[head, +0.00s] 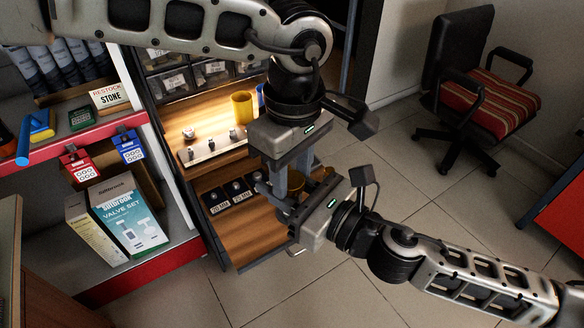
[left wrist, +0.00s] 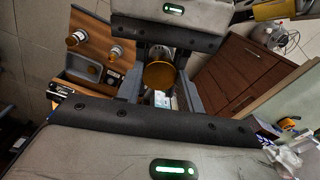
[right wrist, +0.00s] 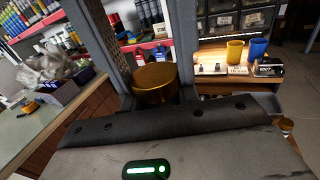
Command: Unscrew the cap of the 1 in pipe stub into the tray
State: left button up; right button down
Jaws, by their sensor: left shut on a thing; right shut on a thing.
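My left gripper (head: 286,190) reaches down from above and my right gripper (head: 287,207) comes in from the lower right. Their fingers meet around the same small piece, mostly hidden in the head view. In the left wrist view a round brass-coloured piece (left wrist: 160,75) sits between the left fingers. In the right wrist view a brass-coloured round piece (right wrist: 155,80) sits between the right fingers. Both grippers are shut on the capped pipe stub; I cannot tell which part each one grips.
A valve set box (head: 128,215) stands on the left shelf. A chair (head: 480,85) stands right; the floor between is clear.

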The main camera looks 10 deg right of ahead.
pick_arm(q)
jog(key=n, duration=0.5)
jog(key=shift+w+d+r, duration=0.15)
jog(key=shift+d, duration=0.15)
jog(key=n, duration=0.7)
jog(key=shift+w+n, duration=0.2)
jog(key=shift+n, duration=0.1)
jog(key=n, duration=0.7)
jog(key=shift+w+a, duration=0.1)
jog(key=shift+a, duration=0.1)
jog(key=n, duration=0.5)
jog(key=shift+a+r, duration=0.1)
jog(key=n, duration=0.5)
jog(key=shift+a+n, duration=0.15)
jog(key=shift+n, duration=0.15)
jog(key=n, duration=0.7)
jog(key=shift+a, duration=0.1)
jog(key=n, duration=1.1)
jog(key=shift+s, duration=0.3)
